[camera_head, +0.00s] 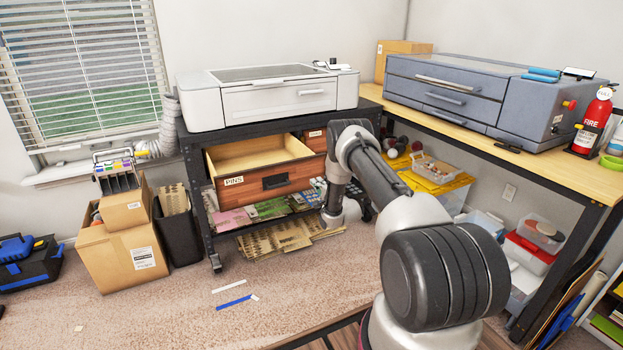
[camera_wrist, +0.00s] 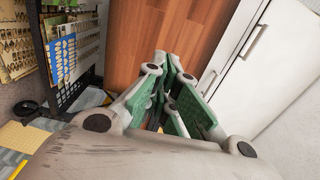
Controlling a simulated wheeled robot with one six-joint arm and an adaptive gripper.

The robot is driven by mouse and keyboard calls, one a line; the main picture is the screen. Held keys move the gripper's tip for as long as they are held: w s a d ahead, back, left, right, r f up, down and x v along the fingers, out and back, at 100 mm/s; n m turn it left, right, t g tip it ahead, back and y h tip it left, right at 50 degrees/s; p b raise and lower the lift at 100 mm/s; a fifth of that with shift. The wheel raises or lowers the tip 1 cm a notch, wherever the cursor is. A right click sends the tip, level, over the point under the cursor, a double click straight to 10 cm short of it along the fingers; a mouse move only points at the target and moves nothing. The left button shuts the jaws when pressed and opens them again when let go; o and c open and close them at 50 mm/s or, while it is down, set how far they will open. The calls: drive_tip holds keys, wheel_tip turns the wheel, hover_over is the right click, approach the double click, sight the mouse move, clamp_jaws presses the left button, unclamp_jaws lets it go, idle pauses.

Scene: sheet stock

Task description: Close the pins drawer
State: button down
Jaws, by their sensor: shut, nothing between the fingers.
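The pins drawer (camera_head: 262,180) has a reddish wood front, a dark handle and a "PINS" label at its left. In the head view it is pulled well out from the black rack, its pale interior looking empty. My gripper (camera_wrist: 172,78) shows in the wrist view with green-lined fingers. It is shut and empty, in front of a reddish-brown wood panel (camera_wrist: 165,30). The panel resembles a drawer front, but I cannot tell which one, or whether the fingers touch it. In the head view my arm stands right of the open drawer and the fingertips cannot be made out.
A second wood drawer front (camera_head: 315,139) sits right of the open one, partly hidden by my arm. A white machine (camera_head: 278,97) stands on top of the rack. Sheets (camera_head: 262,209) fill the shelf below. Cardboard boxes (camera_head: 122,255) stand left. The carpet (camera_head: 190,315) in front is mostly clear.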

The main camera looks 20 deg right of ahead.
sight(309, 174)
drive_tip(key=w, duration=0.5)
drive_tip(key=shift+w+a, duration=0.1)
drive_tip(key=shift+w, duration=0.3)
drive_tip(key=shift+w, duration=0.15)
